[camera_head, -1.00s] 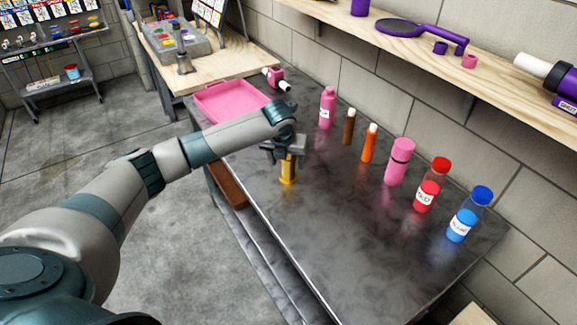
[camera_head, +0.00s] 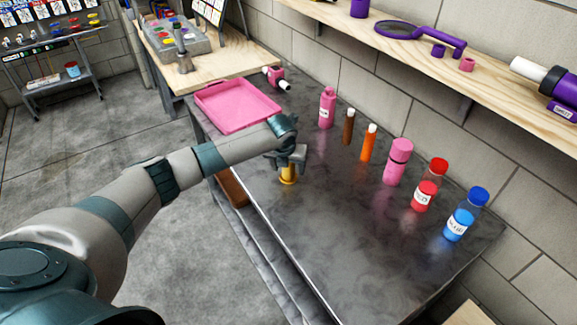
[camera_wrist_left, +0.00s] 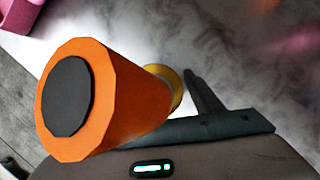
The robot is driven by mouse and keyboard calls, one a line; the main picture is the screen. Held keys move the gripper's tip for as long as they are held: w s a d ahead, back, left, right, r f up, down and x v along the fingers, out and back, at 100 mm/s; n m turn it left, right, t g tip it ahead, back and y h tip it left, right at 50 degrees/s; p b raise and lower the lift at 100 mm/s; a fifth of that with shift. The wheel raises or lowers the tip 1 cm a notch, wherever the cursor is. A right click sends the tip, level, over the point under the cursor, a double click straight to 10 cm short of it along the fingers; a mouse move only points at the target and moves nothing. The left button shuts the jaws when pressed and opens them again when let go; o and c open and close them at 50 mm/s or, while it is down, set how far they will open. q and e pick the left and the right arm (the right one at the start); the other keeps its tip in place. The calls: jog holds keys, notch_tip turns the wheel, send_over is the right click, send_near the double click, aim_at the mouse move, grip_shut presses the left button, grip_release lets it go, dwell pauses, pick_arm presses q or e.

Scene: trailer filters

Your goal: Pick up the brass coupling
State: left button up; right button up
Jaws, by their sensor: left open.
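The brass coupling (camera_head: 288,177) stands upright on the dark metal bench, near its left edge. My left gripper (camera_head: 288,163) points down around its upper part, which is mostly hidden by the gripper in the head view. The jaws are open. In the left wrist view the coupling (camera_wrist_left: 110,100) looms large, orange with a dark round top and a yellowish flared base. One dark finger shows just right of it; the other finger is hidden. Whether a finger touches the coupling cannot be told. My right gripper is not in view.
A pink tray (camera_head: 236,107) lies behind my left forearm. A row of bottles, from a pink one (camera_head: 327,108) to a blue-capped one (camera_head: 467,214), stands along the wall side. The bench's front middle (camera_head: 350,240) is clear. A wooden shelf (camera_head: 500,75) overhangs the back.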

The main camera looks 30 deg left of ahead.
pick_arm(q)
jog(key=shift+c, duration=0.3)
jog(key=c, duration=1.2)
jog(key=shift+r, duration=0.1)
jog(key=shift+w+r+b, duration=0.1)
jog(key=shift+r+b, duration=0.35)
jog(key=shift+r, duration=0.35)
jog(key=shift+d+r+b, duration=0.2)
jog(key=shift+r+b, duration=0.3)
jog(key=shift+r, duration=0.75)
jog(key=s+d+r+b, duration=0.1)
jog(key=d+r, duration=0.1)
jog(key=d, duration=0.1)
jog(key=s+d+r, duration=0.1)
jog(key=d+r, duration=0.1)
jog(key=d, duration=0.2)
jog(key=s+d+r+b, duration=0.1)
jog(key=s+d+r, duration=0.1)
jog(key=d, duration=0.1)
jog(key=shift+s+d+r+b, duration=0.1)
jog(key=shift+d+r+b, duration=0.2)
jog(key=shift+r+b, duration=0.1)
